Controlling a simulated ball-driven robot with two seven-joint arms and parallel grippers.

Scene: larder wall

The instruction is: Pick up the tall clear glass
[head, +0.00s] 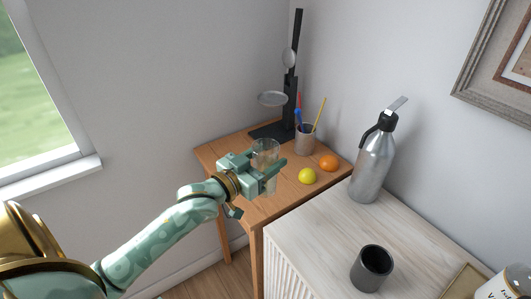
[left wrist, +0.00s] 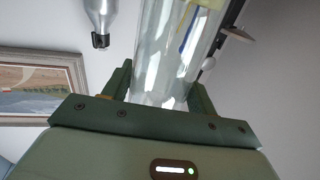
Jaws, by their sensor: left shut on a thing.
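The tall clear glass (head: 266,154) is upright between the fingers of my left gripper (head: 268,174) in the head view, over the small wooden table. In the left wrist view the glass (left wrist: 175,50) stands between the two green fingers (left wrist: 160,92), and the gripper is shut on it. The head view does not clearly show whether the glass base touches the table, as the gripper hides part of it. My right gripper is in neither view.
On the wooden table (head: 290,196) are a lemon (head: 307,176), an orange (head: 328,163), a pen cup (head: 305,140) and a black stand (head: 290,95). A steel flask (head: 373,165) and dark cup (head: 371,268) stand on the white cabinet (head: 315,235).

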